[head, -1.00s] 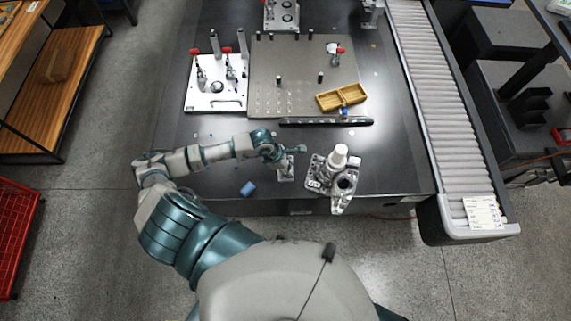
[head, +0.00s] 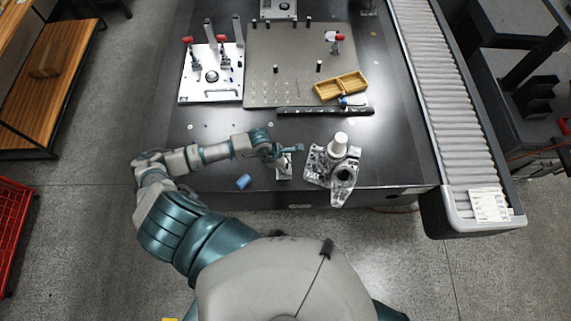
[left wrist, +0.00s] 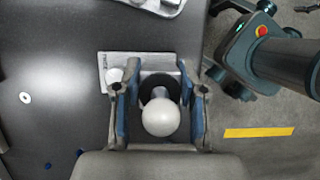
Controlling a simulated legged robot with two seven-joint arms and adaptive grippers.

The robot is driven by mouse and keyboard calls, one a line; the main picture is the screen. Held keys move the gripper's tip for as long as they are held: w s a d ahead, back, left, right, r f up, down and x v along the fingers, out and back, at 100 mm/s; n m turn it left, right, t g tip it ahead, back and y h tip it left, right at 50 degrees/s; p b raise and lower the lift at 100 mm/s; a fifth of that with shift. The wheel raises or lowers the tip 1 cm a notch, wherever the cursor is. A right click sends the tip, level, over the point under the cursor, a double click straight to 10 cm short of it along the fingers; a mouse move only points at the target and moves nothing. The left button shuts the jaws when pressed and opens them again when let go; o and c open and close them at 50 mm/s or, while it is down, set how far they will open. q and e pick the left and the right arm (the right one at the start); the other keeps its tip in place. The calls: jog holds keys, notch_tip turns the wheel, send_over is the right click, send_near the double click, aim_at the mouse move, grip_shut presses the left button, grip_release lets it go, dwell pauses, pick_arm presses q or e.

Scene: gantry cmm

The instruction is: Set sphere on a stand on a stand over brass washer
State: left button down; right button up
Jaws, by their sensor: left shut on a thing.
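My left gripper (left wrist: 160,105) is shut on the sphere on a stand (left wrist: 161,118), a pale ball whose stem shows between the two fingers. In the head view the gripper (head: 283,155) is at the front of the dark table, and a small grey stand body (head: 284,171) shows under it. My right gripper is out of view.
A metal casting (head: 318,163) with a white cylinder stands just right of the gripper. Behind are a dark bar (head: 300,111), a yellow tray (head: 341,86) and a fixture plate (head: 210,91). A conveyor (head: 440,90) runs along the right.

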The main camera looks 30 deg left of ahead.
pick_arm(q)
jog(key=shift+d+f, duration=0.1)
jog(key=shift+d, duration=0.1)
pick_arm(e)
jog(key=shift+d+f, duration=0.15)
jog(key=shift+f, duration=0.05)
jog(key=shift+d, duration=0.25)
pick_arm(q)
jog(key=shift+a, duration=0.35)
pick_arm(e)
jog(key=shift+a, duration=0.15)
pick_arm(q)
jog(key=shift+d, duration=0.1)
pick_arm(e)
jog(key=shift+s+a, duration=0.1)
pick_arm(q)
jog(key=shift+f+b, duration=0.2)
jog(key=shift+b, duration=0.1)
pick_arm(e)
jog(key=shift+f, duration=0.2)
pick_arm(q)
jog(key=c, duration=0.6)
grip_release()
jog(key=shift+s, duration=0.1)
